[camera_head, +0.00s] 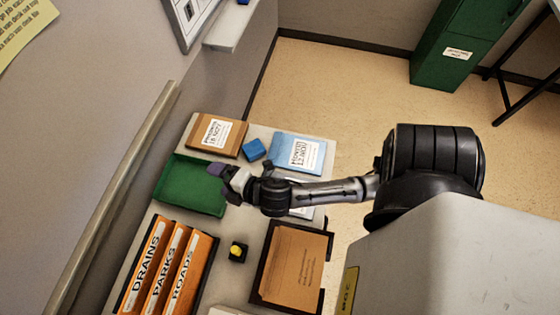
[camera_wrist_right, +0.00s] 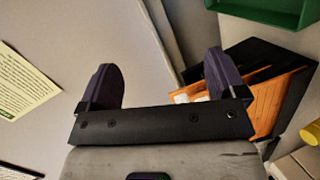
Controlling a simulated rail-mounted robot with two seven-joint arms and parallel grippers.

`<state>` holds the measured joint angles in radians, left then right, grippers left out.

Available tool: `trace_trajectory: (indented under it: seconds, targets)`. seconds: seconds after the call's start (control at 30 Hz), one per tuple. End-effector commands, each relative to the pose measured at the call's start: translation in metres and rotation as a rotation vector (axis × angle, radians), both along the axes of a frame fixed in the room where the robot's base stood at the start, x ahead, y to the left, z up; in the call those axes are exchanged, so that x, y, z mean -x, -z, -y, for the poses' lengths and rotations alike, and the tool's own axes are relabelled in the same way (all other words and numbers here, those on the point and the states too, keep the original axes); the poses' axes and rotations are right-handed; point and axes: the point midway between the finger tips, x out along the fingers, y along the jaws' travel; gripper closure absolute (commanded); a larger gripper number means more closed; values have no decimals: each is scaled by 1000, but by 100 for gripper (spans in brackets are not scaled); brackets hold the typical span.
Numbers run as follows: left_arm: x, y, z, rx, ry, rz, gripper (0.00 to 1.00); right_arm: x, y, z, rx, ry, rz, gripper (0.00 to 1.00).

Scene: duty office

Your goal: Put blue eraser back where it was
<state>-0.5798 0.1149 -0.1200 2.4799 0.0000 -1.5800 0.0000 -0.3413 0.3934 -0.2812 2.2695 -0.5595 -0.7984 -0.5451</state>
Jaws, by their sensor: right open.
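A blue block (camera_head: 253,149), which looks like the eraser, lies on the table between a brown folder (camera_head: 208,131) and a light-blue folder (camera_head: 300,152). Another small blue thing (camera_head: 243,2) sits at the top edge on a white ledge (camera_head: 232,26) under a wall board; it is cut off, so I cannot tell what it is. My right gripper (camera_head: 220,172) is over the right end of the green tray, just left of and nearer than the blue block. Its fingers (camera_wrist_right: 163,80) are apart and empty in the right wrist view. My left gripper is out of view.
The green tray (camera_head: 175,190) looks empty. Orange binders (camera_head: 165,268) stand in front of it. A black block with a yellow top (camera_head: 238,252) and a dark tray with a brown folder (camera_head: 294,265) are nearby. A wall with a rail (camera_head: 115,190) bounds the left.

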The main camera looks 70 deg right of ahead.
Motion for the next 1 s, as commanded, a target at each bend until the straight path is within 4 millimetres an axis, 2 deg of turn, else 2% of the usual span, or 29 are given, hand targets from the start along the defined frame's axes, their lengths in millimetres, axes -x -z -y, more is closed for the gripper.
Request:
trace_trajectory:
  seconds: [0.03, 0.1, 0.2, 0.3, 0.4, 0.5, 0.6, 1.0]
  targets:
    - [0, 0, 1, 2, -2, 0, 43, 20, 14, 2, -167, 111, -104, 10]
    - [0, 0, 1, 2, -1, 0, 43, 49, 33, 3, -377, 263, -250, 10]
    - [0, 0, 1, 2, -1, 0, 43, 90, 53, -4, -613, 452, -432, 10]
    - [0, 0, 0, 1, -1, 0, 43, 124, 63, -13, -773, 598, -579, 10]
    - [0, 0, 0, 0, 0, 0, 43, 149, 67, -22, -870, 699, -684, 10]
    - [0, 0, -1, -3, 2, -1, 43, 164, 68, -27, -924, 760, -745, 10]
    - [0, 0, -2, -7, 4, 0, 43, 170, 69, -30, -944, 786, -774, 10]
    - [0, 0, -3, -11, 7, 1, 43, 171, 69, -30, -946, 788, -777, 10]
